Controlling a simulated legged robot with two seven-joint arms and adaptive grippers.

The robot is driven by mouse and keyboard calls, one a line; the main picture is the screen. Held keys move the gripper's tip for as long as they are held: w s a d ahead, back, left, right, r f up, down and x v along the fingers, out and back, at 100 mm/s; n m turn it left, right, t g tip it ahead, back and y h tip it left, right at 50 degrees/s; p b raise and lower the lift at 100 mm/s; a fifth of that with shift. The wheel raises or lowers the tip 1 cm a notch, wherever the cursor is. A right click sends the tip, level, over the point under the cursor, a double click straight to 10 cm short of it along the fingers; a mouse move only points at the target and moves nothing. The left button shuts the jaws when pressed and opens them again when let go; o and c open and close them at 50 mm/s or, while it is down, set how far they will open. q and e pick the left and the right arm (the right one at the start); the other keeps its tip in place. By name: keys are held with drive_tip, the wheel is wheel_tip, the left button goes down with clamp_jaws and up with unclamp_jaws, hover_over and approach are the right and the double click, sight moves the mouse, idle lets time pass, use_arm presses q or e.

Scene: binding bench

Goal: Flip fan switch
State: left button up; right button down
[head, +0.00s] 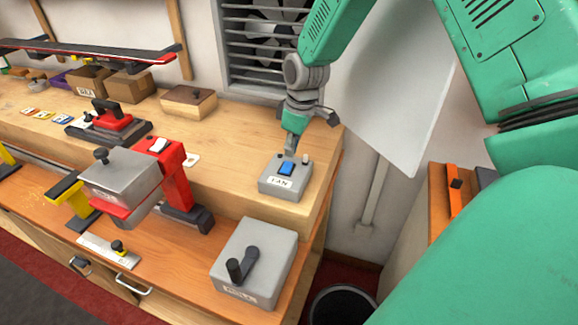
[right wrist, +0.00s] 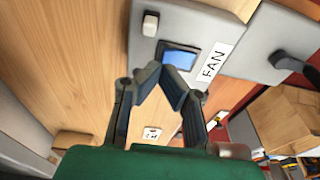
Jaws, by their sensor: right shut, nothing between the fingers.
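The fan switch box (head: 286,182) is a grey box labelled FAN near the bench's right front edge. On its top is a blue rocker switch (head: 286,168); a small pale knob (head: 306,158) sits beside it. My right gripper (head: 290,152) points down over the box at the rocker's far edge, fingers shut and empty. In the right wrist view, the shut fingertips (right wrist: 166,72) overlap the lower edge of the blue rocker (right wrist: 180,58), with the FAN label (right wrist: 213,62) to the right. I cannot tell whether they touch it. My left gripper is not in view.
A louvred fan vent (head: 266,45) is on the wall behind. A grey crank box (head: 256,265) stands at the front. A red and grey clamp-like device (head: 175,175) is left of the switch box. A wooden block (head: 188,100) lies behind. Bare bench lies left of the box.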

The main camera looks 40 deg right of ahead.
sight(287, 168)
drive_tip(key=shift+a+r, duration=0.15)
drive_tip(key=shift+a, duration=0.35)
drive_tip(key=shift+a+r, duration=0.1)
drive_tip(key=shift+a, duration=0.2)
drive_tip(key=shift+d+f, duration=0.55)
drive_tip(key=shift+d, duration=0.2)
drive_tip(key=shift+a+f+b, duration=0.1)
drive_tip(key=shift+a+b, duration=0.2)
drive_tip(key=shift+a, duration=0.3)
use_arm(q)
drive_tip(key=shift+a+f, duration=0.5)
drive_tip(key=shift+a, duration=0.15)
use_arm(e)
drive_tip(key=shift+f, duration=0.1)
drive_tip(key=shift+d+f, duration=0.45)
drive_tip(key=shift+d, duration=0.05)
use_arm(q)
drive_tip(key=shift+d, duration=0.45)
use_arm(e)
drive_tip(key=shift+a, duration=0.1)
